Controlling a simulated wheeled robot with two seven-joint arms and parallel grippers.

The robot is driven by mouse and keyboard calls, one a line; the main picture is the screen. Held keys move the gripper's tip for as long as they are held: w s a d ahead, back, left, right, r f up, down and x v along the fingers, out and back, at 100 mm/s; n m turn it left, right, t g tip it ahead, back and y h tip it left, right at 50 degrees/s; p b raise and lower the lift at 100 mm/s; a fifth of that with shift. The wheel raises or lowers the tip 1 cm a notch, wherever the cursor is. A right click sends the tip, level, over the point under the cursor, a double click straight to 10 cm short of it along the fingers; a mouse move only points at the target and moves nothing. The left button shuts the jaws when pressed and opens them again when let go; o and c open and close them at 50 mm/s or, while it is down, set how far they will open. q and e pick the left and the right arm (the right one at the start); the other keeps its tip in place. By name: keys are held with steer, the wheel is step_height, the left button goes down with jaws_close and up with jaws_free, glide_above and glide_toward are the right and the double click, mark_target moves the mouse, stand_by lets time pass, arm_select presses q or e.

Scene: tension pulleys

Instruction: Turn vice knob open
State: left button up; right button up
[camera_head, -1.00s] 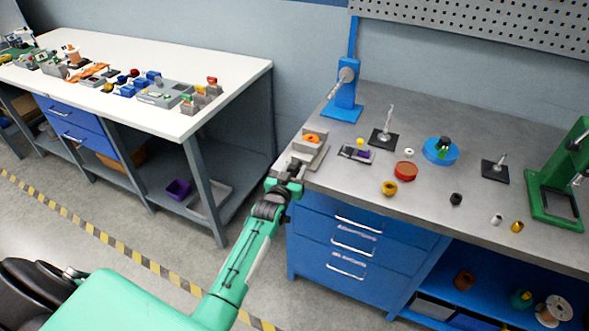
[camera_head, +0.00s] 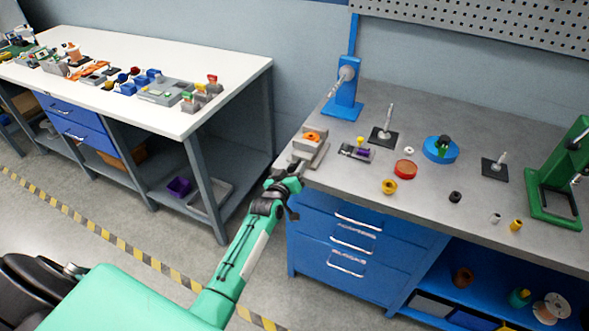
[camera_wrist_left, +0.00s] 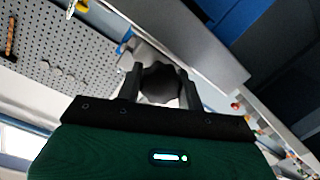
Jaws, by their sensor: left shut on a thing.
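The grey vice (camera_head: 309,148) stands at the left end of the grey workbench, with an orange ring-shaped part (camera_head: 312,136) in it. My left gripper (camera_head: 297,168) is at the bench's left front corner, at the near end of the vice. In the left wrist view, the two fingers of my left gripper (camera_wrist_left: 160,84) are shut on the dark, lobed vice knob (camera_wrist_left: 160,80), one on each side. In the head view the knob is too small and hidden by the gripper to make out. My right gripper is not in view.
A white table (camera_head: 150,60) with many parts stands left. Open floor lies between.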

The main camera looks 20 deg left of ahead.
arm_select(q)
steer(key=shift+f, duration=0.1)
steer(key=o, duration=0.7)
steer(key=shift+s, duration=0.1)
steer(key=shift+s+d+r+b, duration=0.15)
steer(key=shift+s+b, duration=0.3)
steer(key=shift+s, duration=1.85)
steer(key=shift+s+a+r+b, duration=0.1)
steer(key=shift+s+r+b, duration=0.25)
steer(key=shift+s, duration=1.9)
steer(key=shift+s+d+r+b, duration=0.1)
steer(key=shift+s+b, duration=0.4)
steer(key=shift+s, duration=1.8)
